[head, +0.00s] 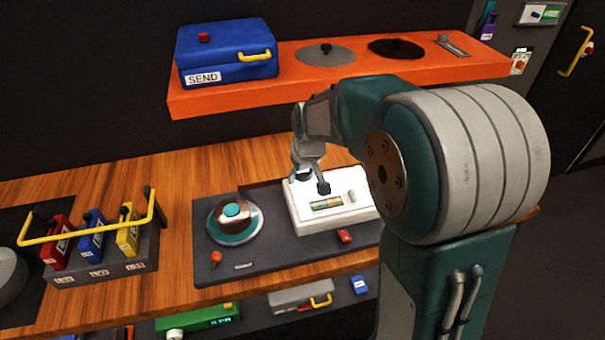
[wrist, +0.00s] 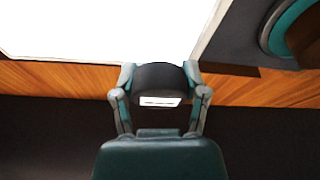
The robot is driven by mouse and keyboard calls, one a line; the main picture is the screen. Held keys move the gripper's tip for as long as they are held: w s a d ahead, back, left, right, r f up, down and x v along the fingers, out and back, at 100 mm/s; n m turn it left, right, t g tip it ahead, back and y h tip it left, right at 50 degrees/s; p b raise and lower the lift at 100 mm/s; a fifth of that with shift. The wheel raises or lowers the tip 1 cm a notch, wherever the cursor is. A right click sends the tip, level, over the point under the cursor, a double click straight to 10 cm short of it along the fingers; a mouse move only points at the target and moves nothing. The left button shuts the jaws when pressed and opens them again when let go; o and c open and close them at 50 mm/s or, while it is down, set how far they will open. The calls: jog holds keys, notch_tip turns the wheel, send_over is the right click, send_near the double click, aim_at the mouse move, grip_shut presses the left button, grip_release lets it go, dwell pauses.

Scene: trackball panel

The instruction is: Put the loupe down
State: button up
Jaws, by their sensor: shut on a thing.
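My gripper (head: 311,178) is over the back left part of a bright white light box (head: 300,212) in the head view. In the wrist view my gripper (wrist: 160,88) is shut on the loupe, a short black cylinder (wrist: 158,75) with a small bright patch, one finger on each side. The light box (wrist: 100,25) fills the top of the wrist view as a white glare. Whether the loupe touches it cannot be told.
The light box stands on a dark panel (head: 222,270) with a trackball (head: 232,212) to its left and a red piece (head: 345,236) in front. A rack (head: 100,262) with a yellow bar stands farther left. An orange shelf (head: 290,88) overhangs behind. Bare wood lies between rack and panel.

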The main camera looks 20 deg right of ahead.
jog(key=o, duration=1.1)
jog(key=shift+a, duration=0.1)
jog(key=shift+c, duration=0.2)
jog(key=shift+o, duration=0.9)
jog(key=shift+d, duration=0.6)
jog(key=v, duration=1.2)
jog(key=s+m+t, duration=0.2)
jog(key=s, duration=2)
jog(key=shift+a+f, duration=0.2)
jog(key=shift+a, duration=0.2)
